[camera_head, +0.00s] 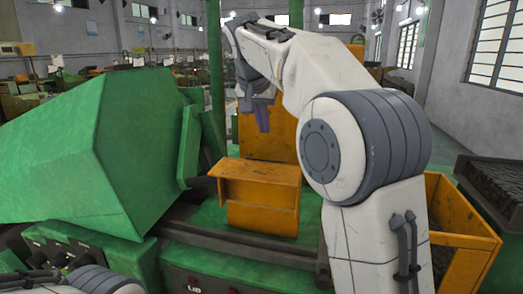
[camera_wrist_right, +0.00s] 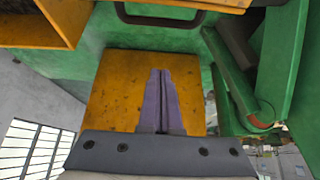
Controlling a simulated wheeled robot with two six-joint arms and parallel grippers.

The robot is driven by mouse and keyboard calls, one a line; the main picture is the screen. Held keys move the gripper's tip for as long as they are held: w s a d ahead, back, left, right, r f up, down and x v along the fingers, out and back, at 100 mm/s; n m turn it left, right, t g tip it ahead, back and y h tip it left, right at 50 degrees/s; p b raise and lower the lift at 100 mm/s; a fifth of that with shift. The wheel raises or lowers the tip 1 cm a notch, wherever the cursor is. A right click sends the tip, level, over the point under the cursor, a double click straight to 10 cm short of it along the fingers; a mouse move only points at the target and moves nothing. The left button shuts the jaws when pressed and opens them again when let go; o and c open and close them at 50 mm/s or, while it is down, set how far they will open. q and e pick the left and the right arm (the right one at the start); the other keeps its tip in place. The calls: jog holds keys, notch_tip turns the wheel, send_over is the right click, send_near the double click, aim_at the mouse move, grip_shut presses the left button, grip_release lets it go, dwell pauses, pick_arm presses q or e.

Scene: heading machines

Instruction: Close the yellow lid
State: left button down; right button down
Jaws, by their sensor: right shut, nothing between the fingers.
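A worn orange-yellow panel (camera_head: 283,140), which looks like the yellow lid, stands upright behind my right gripper in the head view. In the right wrist view the panel (camera_wrist_right: 112,92) lies behind the fingers. My right gripper (camera_head: 262,122) hangs from its raised arm with fingers pointing down, in front of the panel. Its purple fingers (camera_wrist_right: 160,75) are together with nothing between them. I cannot tell whether they touch the panel. A yellow box-shaped part (camera_head: 262,190) with a flat top sits on the green machine, nearer to me and below the gripper. My left gripper is out of view.
A large green machine housing (camera_head: 95,150) fills the left. A dark rail (camera_head: 235,243) runs in front of the yellow part. A yellow open bin (camera_head: 468,240) stands at the right, beside a dark filled tray (camera_head: 497,180). A green post (camera_head: 215,70) rises behind.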

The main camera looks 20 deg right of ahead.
notch_tip(320, 180, down, 8)
jog(key=p, duration=0.1)
jog(key=shift+d+r+p, duration=0.2)
jog(key=shift+d+p, duration=0.05)
jog(key=shift+p, duration=0.1)
jog(key=shift+w, duration=0.15)
